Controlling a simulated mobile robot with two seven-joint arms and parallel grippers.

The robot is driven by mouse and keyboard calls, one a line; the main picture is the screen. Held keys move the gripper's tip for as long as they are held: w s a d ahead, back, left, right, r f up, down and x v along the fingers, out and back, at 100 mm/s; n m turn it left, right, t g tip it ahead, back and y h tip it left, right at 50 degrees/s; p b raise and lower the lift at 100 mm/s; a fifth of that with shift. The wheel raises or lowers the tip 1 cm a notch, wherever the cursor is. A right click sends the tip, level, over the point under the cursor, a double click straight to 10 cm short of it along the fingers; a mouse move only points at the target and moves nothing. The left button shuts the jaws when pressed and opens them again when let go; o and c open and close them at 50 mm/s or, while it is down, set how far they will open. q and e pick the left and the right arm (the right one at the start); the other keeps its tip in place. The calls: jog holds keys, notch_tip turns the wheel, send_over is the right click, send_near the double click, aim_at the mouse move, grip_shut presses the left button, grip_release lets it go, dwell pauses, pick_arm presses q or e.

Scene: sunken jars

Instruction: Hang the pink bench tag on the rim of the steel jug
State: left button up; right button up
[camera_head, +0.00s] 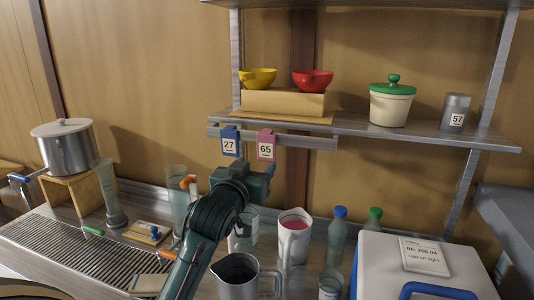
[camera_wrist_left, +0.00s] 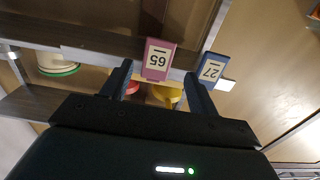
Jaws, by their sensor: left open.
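The pink bench tag (camera_head: 266,145), marked 65, hangs on a rail under the shelf, right of a blue tag (camera_head: 230,141) marked 27. The steel jug (camera_head: 236,276) stands at the front of the bench with its handle to the right and its mouth open. My left gripper (camera_head: 245,168) is raised just below the tags, open and empty. In the left wrist view, which is upside down, the pink tag (camera_wrist_left: 158,60) appears between and beyond the open fingers (camera_wrist_left: 157,72); the blue tag (camera_wrist_left: 211,71) is beside it. My right gripper is not in view.
Above, the shelf (camera_head: 350,124) holds yellow and red bowls, a green-lidded jar (camera_head: 391,103) and a grey tin marked 57. A white jug with pink contents (camera_head: 293,240), bottles and glassware crowd around the steel jug. A white-lidded box (camera_head: 420,270) stands at right.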

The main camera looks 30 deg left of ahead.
aim_at(266, 149)
pick_arm(q)
jog(key=shift+x, duration=3.45)
jog(key=shift+d, duration=0.1)
jog(key=c, duration=0.8)
jog(key=shift+c, duration=0.2)
jog(key=shift+r, duration=0.65)
